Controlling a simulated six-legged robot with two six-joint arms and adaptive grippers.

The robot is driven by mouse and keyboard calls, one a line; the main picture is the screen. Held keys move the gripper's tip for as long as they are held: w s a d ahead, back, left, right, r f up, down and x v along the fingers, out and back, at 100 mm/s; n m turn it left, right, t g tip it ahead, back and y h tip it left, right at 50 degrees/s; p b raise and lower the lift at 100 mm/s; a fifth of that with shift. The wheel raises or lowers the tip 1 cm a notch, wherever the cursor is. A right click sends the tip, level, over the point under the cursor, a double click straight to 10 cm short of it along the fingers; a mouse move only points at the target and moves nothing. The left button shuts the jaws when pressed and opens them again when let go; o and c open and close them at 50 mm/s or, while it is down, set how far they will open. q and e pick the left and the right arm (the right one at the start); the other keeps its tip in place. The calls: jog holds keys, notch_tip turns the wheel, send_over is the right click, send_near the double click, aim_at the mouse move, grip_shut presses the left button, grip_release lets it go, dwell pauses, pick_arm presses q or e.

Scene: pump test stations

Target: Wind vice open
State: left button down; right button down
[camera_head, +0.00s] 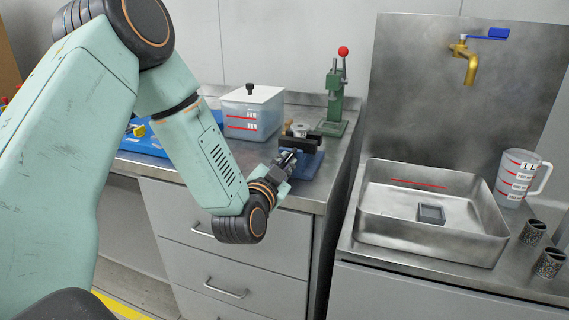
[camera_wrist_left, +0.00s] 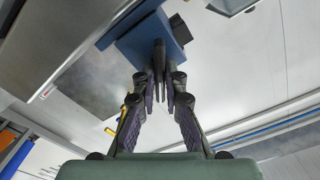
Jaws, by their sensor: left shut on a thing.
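The blue vice (camera_head: 306,166) stands on the metal bench near its front right corner, with dark jaws on top. A small pale and brown part shows at the top of it. My left gripper (camera_head: 286,161) is at the front left of the vice. In the left wrist view the blue vice body (camera_wrist_left: 130,42) lies just beyond my left gripper (camera_wrist_left: 163,84), whose fingers are close together on a thin dark part, seemingly the vice handle. The fingers hide most of that handle. My right gripper is not in view.
A clear lidded tank (camera_head: 252,112) stands behind the vice on the left, and a green press with a red knob (camera_head: 334,110) behind it on the right. A steel sink tray (camera_head: 432,240), jug (camera_head: 518,178) and brass tap (camera_head: 464,60) are further right, across a gap.

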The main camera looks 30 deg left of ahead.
pick_arm(q)
jog(key=shift+n, duration=0.4)
